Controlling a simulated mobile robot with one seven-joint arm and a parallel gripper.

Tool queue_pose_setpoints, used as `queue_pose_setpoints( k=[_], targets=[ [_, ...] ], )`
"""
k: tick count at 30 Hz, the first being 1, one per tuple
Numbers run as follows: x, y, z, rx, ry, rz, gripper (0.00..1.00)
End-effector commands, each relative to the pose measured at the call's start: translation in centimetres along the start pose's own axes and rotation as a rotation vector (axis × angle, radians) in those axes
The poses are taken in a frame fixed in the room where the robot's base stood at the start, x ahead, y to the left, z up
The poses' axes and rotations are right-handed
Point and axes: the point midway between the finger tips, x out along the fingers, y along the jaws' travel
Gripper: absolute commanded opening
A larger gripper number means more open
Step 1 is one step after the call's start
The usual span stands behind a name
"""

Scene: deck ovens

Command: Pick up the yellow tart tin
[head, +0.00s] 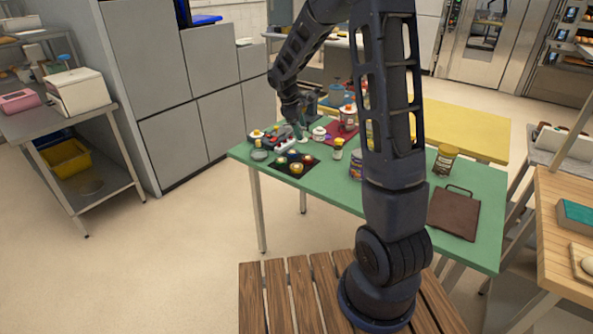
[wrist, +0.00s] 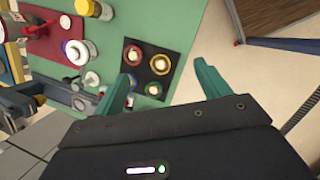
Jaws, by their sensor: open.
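A small dark mat (wrist: 146,73) lies on the green table (wrist: 176,26) with several small round tins on it. The yellow-rimmed tart tin (wrist: 159,65) is at the right of the mat in the wrist view. A red-rimmed tin (wrist: 133,56) and a green-rimmed tin (wrist: 153,89) are beside it.
Jars and bottles stand near the mat, including a yellow-topped one (head: 338,147). A red mat (head: 345,138) with containers is behind. A brown board (head: 455,213) lies at the table's right. Bare green tabletop shows in front of the board and jars.

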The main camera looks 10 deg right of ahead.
Motion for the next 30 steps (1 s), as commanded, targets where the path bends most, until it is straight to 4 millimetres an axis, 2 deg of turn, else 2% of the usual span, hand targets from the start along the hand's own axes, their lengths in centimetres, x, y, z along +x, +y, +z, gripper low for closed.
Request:
queue_pose_setpoints(
  k=[1,6,12,20,30],
  targets=[
    [1.2,0.4,-1.4,-0.043,-0.013,-0.005,0.75],
    [4.7,1.5,-5.1,-0.182,-0.050,-0.016,0.75],
    [7.7,2.1,-8.1,-0.298,-0.079,-0.025,0.75],
    [9.3,2.2,-9.1,-0.340,-0.090,-0.028,0.75],
    [13.6,2.1,-8.7,-0.339,-0.089,-0.028,0.75]
  ],
)
